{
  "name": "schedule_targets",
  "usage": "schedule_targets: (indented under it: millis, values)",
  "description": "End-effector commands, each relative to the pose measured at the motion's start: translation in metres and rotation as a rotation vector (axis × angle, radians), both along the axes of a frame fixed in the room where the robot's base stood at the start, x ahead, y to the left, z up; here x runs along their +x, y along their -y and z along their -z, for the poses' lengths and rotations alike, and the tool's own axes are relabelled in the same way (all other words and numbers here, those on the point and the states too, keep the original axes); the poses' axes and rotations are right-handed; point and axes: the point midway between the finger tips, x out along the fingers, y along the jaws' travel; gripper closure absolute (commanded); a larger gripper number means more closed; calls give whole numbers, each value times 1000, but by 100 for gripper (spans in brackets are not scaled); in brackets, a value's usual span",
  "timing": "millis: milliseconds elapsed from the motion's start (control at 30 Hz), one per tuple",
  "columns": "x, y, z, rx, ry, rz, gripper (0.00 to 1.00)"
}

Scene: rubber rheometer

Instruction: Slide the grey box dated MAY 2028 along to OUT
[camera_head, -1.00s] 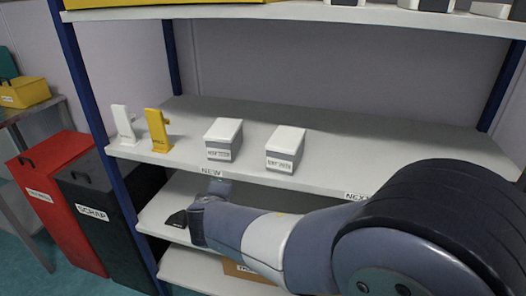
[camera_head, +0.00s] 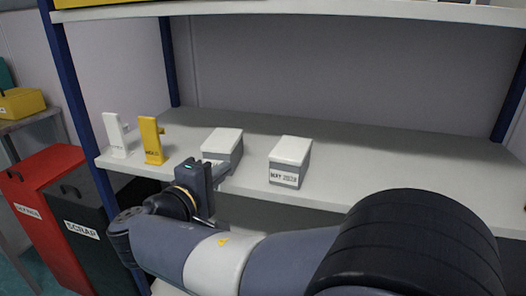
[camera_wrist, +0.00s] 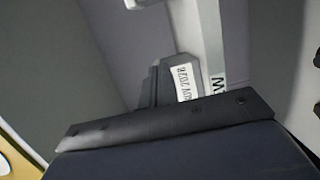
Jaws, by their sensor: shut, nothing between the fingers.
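Two grey boxes with white lids stand side by side on the middle shelf (camera_head: 390,181). The left grey box (camera_head: 237,152) is partly hidden by my gripper; in the wrist view a grey box (camera_wrist: 189,70) has a label that seems to read NOV 2028, seen turned. The right grey box (camera_head: 290,175) has a front label too small to read surely. My gripper (camera_head: 222,173) is shut and empty, low in front of the left box at the shelf's front edge. I cannot tell whether it touches the box. No OUT mark is readable now.
A white upright stand (camera_head: 116,136) and a yellow upright stand (camera_head: 152,141) are at the shelf's left end. The shelf is clear right of the right box. A red bin (camera_head: 40,200) and a black SCRAP bin (camera_head: 82,225) stand left of the rack.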

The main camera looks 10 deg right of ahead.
Motion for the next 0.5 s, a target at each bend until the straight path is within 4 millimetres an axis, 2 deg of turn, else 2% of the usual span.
schedule_targets:
  millis: [100, 233, 367, 500]
  values:
    - [-8, -1, -8, -20, 37, 40, 100]
    - [-8, 3, -12, -27, 48, 57, 100]
    - [4, 13, -12, -27, 47, 60, 100]
    - [24, 29, -12, -26, 47, 61, 100]
